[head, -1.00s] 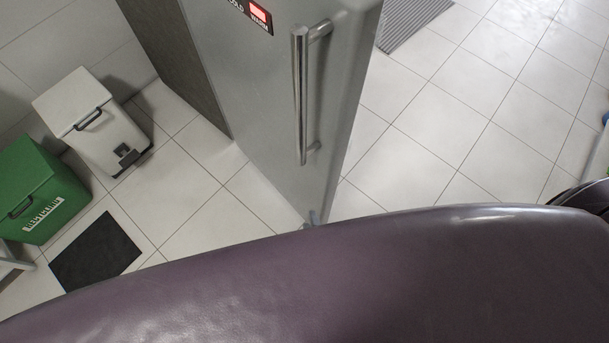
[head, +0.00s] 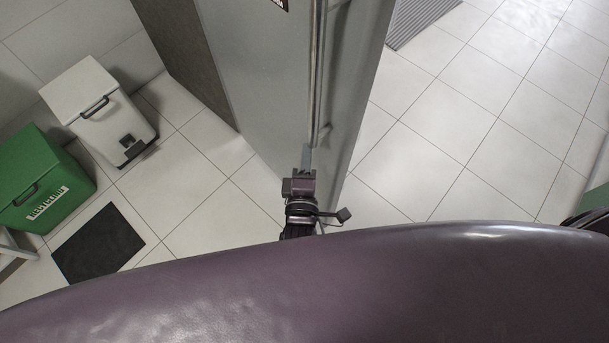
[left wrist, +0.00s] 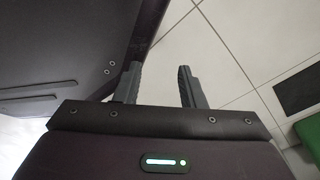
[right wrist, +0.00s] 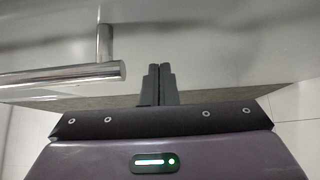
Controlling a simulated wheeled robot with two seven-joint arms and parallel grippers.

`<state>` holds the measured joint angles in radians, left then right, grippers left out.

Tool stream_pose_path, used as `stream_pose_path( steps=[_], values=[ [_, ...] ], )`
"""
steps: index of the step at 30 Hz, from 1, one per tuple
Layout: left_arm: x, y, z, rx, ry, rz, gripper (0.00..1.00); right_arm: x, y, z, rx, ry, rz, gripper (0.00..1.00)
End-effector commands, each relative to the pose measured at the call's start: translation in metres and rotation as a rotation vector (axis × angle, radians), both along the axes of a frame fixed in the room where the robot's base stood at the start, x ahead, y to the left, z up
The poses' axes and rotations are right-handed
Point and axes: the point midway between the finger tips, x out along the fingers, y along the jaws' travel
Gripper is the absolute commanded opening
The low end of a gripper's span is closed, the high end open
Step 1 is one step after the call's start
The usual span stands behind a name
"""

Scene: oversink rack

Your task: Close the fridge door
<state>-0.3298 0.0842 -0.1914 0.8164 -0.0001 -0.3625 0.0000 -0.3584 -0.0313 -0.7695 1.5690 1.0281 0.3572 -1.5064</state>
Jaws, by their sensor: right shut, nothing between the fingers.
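The fridge door (head: 258,85) is a grey metal panel that stands ajar, seen from above in the head view. Its long vertical bar handle (head: 317,75) runs down the front face. My right gripper (head: 307,150) is shut and empty at the lower end of the handle, close against the door. In the right wrist view its fingers (right wrist: 157,70) point at the door face, beside the end of the handle bar (right wrist: 70,76). My left gripper (left wrist: 160,85) is open and empty, with floor tiles beyond it. It is not visible in the head view.
A white bin (head: 95,105) and a green recycling bin (head: 45,190) stand at the left, with a dark mat (head: 98,245) on the floor. A brown panel (head: 180,50) adjoins the door. Tiled floor (head: 450,140) is open to the right.

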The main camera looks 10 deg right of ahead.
Motion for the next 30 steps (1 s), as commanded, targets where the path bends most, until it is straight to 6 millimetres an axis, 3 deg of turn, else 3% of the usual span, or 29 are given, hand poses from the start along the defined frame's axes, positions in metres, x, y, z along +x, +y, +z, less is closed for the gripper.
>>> stream_pose_path(
  steps=[1,7,23,30],
  values=[
    [-0.001,0.0,0.001,0.0,0.0,0.0,0.36,0.003,-0.01,0.0,-0.005,0.0,-0.002,0.0],
    [-0.011,0.002,-0.001,0.002,0.011,0.0,0.36,0.014,-0.029,0.0,-0.002,0.001,-0.001,0.0],
    [-0.01,0.002,0.0,0.0,0.003,-0.001,0.36,0.017,-0.034,0.0,-0.002,0.001,0.002,0.0],
    [-0.014,0.003,0.001,0.0,0.006,-0.002,0.36,0.026,-0.054,0.001,-0.006,0.001,0.037,0.0]
  ],
)
